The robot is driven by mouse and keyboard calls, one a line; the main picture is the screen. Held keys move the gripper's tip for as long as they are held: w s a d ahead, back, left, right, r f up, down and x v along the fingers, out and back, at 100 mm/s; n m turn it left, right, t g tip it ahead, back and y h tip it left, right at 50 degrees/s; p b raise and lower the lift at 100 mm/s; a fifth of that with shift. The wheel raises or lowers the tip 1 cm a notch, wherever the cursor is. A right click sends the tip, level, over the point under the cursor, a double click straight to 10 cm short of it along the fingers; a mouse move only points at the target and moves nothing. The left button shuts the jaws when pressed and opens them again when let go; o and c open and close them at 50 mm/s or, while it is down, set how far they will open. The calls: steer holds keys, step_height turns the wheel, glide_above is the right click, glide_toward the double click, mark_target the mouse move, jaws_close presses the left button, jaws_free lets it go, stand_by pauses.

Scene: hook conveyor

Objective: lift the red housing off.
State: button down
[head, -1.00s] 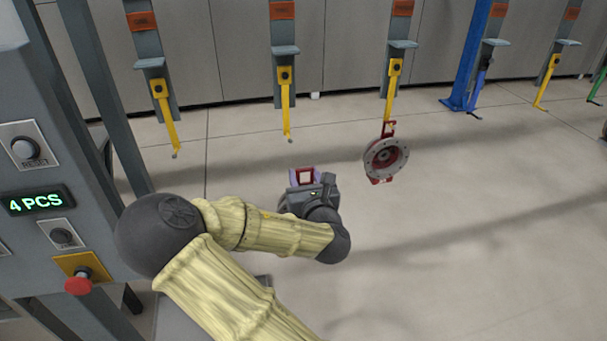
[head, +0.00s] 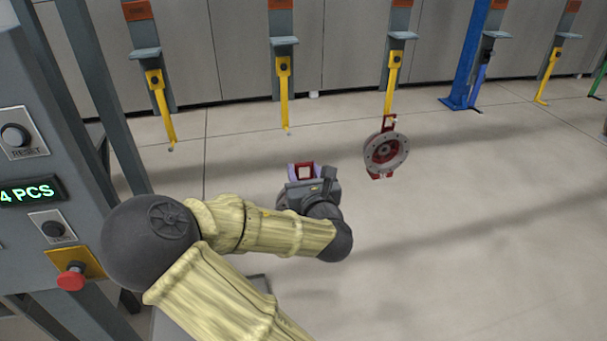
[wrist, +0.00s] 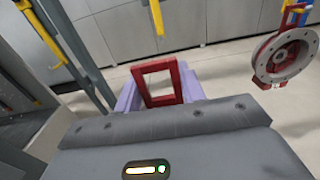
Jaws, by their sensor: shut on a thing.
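My gripper (head: 304,180) is low over the floor in the middle of the head view, clear of the hooks. Its pale purple fingers are shut on a red rectangular frame (wrist: 142,87), which stands up between them in the wrist view.
Several hooks hang in a row from grey carriers, among them an empty yellow hook (head: 285,92) behind my gripper. A control box (head: 30,140) reading 4 PCS stands at the left with grey posts. A blue post (head: 468,60) stands at the back right.

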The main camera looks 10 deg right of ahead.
steer(key=shift+s+d+b, duration=0.15)
steer(key=shift+s+b, duration=0.6)
steer(key=shift+b, duration=1.25)
steer(key=shift+s+b, duration=1.05)
steer(key=shift+b, duration=0.45)
steer(key=s+b, duration=0.7)
steer(key=b, duration=0.1)
